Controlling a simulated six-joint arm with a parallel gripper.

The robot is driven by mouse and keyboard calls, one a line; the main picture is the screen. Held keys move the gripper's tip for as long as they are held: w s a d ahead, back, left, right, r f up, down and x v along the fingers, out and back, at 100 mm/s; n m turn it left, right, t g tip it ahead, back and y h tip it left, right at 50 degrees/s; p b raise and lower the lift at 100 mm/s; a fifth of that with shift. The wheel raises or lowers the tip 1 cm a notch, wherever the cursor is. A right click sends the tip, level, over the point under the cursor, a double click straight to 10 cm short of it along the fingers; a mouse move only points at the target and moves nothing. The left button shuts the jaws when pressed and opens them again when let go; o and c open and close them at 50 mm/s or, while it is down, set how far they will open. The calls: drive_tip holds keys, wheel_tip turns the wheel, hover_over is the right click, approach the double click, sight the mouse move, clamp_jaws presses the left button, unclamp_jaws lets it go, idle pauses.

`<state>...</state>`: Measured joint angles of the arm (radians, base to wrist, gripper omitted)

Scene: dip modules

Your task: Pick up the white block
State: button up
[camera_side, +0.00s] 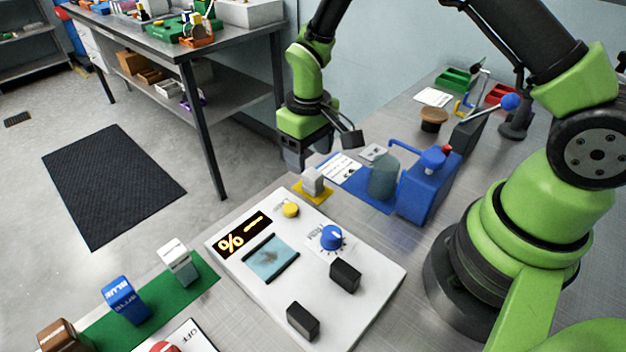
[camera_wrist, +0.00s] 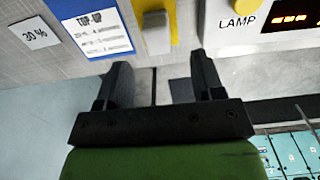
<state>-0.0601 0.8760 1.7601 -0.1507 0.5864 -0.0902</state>
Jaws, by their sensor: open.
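A white block (camera_side: 174,262) stands on the green strip (camera_side: 205,288) at the lower left, in a row with a blue block (camera_side: 122,300) and a brown block (camera_side: 62,340). Another small pale block (camera_side: 312,181) sits on a yellow pad (camera_side: 322,197) behind the white panel; it also shows in the wrist view (camera_wrist: 155,32), on yellow. My gripper (camera_side: 296,168) hangs just left of and behind that pale block in the side view. In the wrist view the two fingers of my gripper (camera_wrist: 162,72) are apart with nothing between them. The labelled white block is outside the wrist view.
A white control panel (camera_side: 330,285) with a blue knob (camera_side: 332,238), yellow button (camera_side: 290,210) and black blocks fills the front centre. A blue device (camera_side: 428,185) with a grey jar (camera_side: 384,178) stands right of my gripper. A "TOP-UP" card (camera_wrist: 88,25) lies nearby.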

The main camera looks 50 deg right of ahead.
sight(311, 172)
wheel_tip(311, 172, down, 6)
drive_tip(key=shift+s+d+r, duration=0.1)
drive_tip(key=shift+s, duration=0.05)
drive_tip(key=c, duration=1)
